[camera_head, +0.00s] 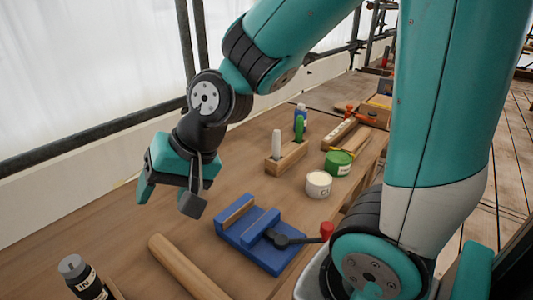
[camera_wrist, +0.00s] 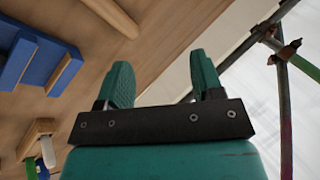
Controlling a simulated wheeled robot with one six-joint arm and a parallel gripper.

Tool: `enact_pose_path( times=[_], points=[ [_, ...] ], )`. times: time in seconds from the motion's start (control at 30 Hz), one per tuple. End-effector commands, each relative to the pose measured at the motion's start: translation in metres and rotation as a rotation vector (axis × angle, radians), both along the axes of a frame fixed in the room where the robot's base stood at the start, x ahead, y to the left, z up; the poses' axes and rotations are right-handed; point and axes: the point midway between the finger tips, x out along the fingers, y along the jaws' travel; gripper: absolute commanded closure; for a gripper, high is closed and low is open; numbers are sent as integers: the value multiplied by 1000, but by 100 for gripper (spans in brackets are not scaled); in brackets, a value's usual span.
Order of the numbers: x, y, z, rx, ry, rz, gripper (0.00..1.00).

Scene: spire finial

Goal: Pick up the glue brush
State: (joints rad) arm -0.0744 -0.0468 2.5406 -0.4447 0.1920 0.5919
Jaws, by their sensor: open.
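My gripper (camera_head: 168,198) is open and empty above the left part of the wooden bench (camera_head: 118,222). Its two teal fingers also stand apart in the wrist view (camera_wrist: 162,75). A wooden holder block (camera_head: 286,157) stands behind and to the right of my gripper, with a white upright piece (camera_head: 276,144) and a green upright piece (camera_head: 299,129) in it. Either may be the glue brush; I cannot tell which. In the wrist view, the block (camera_wrist: 37,135) shows at the lower left with the white piece (camera_wrist: 48,152) and the green piece (camera_wrist: 30,168).
A blue vise (camera_head: 262,236) with a red-knobbed handle lies in front of the holder. A wooden roller (camera_head: 188,268) and a dark bottle (camera_head: 84,278) are nearer. A white tub (camera_head: 318,185) and a green tin (camera_head: 338,164) stand right of the holder. A blue bottle (camera_head: 301,115) stands behind.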

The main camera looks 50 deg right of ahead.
Motion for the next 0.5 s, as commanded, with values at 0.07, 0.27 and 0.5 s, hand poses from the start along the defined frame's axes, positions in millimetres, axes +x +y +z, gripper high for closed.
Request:
enact_pose_path(
  times=[0.07, 0.27, 0.5],
  points=[
    [47, -30, -19, 151, 22, -382, 39],
    [129, -144, -58, 674, -44, -1266, 39],
    [125, -296, -96, 1498, -306, -1896, 39]
  ],
)
